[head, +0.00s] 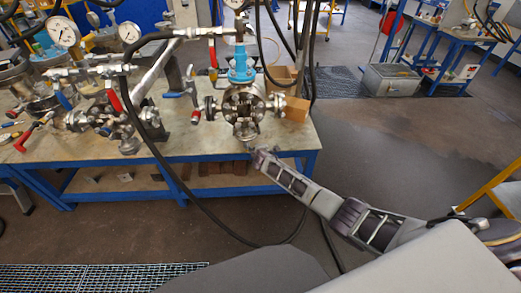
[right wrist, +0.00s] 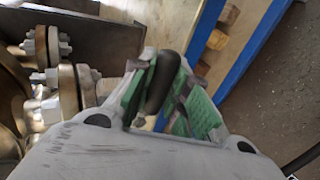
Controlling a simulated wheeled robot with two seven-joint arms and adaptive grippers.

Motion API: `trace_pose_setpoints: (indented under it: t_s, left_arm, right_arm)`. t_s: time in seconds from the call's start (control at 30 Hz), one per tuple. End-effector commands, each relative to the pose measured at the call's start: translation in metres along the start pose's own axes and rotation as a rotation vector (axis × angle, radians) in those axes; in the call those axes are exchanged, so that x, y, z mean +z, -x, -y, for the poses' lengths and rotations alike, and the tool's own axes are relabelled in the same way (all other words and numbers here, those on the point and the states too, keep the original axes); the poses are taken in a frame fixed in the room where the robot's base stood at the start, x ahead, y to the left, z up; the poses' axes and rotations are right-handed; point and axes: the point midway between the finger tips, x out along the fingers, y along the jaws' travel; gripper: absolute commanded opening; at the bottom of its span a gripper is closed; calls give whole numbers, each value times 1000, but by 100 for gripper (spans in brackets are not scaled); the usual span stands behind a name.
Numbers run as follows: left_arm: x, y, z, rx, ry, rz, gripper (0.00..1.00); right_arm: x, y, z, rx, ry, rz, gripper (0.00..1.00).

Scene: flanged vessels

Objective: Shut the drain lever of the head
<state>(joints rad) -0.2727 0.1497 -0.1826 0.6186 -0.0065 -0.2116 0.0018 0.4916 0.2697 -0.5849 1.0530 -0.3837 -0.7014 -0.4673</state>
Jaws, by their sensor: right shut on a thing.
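The flanged steel vessel (head: 243,103) with a blue top fitting (head: 241,66) stands on the bench. My right arm reaches in from the right in the head view, with the right gripper (head: 254,151) low at the vessel's front. In the right wrist view the green-padded fingers of the right gripper (right wrist: 168,92) are shut on a dark lever handle (right wrist: 161,80), the drain lever. The lever's pivot is hidden. In the head view the lever is too small and covered to make out. My left gripper is not in view.
A steel-topped bench (head: 190,148) with a blue frame bears more flanged piping with red levers (head: 113,98) and gauges (head: 62,32) at left. A black hose (head: 165,165) hangs over the bench front. Cardboard boxes (head: 296,108) stand right of the vessel.

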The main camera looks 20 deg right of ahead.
Motion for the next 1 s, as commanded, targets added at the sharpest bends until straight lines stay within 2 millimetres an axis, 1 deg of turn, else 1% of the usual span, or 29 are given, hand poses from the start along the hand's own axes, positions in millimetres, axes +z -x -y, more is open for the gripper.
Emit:
trace_pose_setpoints:
  t_s: [0.17, 0.2, 0.33, 0.57, 0.67, 0.77, 1.0]
  left_arm:
    - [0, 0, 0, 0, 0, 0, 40]
    - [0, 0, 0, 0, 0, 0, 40]
    - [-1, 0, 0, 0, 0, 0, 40]
    - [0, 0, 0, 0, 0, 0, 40]
    - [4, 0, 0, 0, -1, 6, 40]
    - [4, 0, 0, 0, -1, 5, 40]
    - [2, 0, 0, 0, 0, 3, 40]
  right_arm:
    - [-1, 0, 0, 1, 4, -1, 0]
    - [-1, 0, 0, 1, 4, -1, 22]
    - [0, 0, 0, 1, 3, -1, 39]
    - [0, 0, 0, 1, 2, 0, 40]
    - [0, 0, 0, 0, 1, 0, 40]
    - [0, 1, 0, 1, 1, 0, 40]
    - [0, 7, 0, 2, 1, 0, 40]
